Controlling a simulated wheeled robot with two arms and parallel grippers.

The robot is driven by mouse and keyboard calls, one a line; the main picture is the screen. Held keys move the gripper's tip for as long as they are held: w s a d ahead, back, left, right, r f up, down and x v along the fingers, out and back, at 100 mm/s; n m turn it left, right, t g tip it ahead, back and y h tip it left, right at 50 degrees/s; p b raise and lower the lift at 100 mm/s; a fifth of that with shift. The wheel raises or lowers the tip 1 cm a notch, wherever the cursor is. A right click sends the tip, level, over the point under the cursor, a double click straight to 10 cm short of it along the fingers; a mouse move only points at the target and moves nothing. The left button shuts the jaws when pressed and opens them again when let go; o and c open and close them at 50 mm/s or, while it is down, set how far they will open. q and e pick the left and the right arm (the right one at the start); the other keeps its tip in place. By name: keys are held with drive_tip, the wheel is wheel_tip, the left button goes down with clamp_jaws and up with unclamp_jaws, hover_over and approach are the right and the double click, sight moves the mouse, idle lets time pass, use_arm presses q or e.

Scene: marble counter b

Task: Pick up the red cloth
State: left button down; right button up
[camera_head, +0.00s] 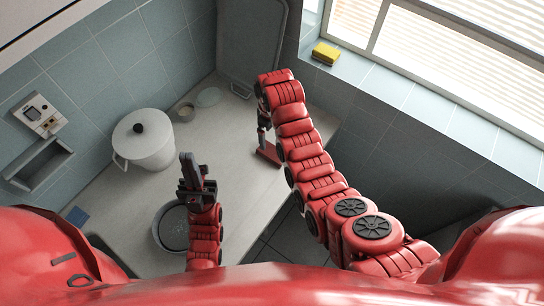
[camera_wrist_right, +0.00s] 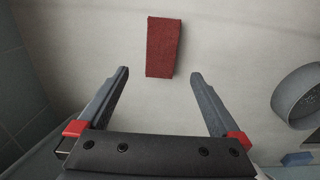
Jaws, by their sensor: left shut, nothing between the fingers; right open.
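The red cloth (camera_head: 268,153) is a small flat rectangle on the counter, partly covered by my right arm in the head view. In the right wrist view the cloth (camera_wrist_right: 163,47) lies flat, beyond the fingertips and roughly centred between them. My right gripper (camera_wrist_right: 160,73) is open and empty, its two fingers spread wider than the cloth. In the head view my right gripper (camera_head: 264,128) is over the counter, close to the cloth, mostly hidden by the arm. My left gripper (camera_head: 194,164) is shut and empty above the counter, left of the cloth.
A dark pan (camera_head: 162,241) sits below my left gripper. A yellow sponge (camera_head: 326,53) is on the window ledge. Counter around the cloth is clear.

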drive_tip(key=b, duration=0.1)
hover_over(269, 149)
drive_tip(key=f, duration=0.4)
drive_tip(key=shift+s+d+f, duration=0.25)
drive_tip(key=shift+d+f, duration=0.1)
drive_tip(key=shift+f, duration=0.05)
drive_tip(key=f+b, duration=0.1)
drive_tip(key=f, duration=0.2)
drive_tip(key=f+b, duration=0.1)
drive_tip(key=f, duration=0.1)
drive_tip(key=shift+w+a+b, duration=0.2)
drive_tip(key=shift+a+b, duration=0.1)
drive_tip(key=shift+a, duration=0.1)
drive_tip(key=shift+r, duration=0.1)
drive_tip(key=c, duration=1.4)
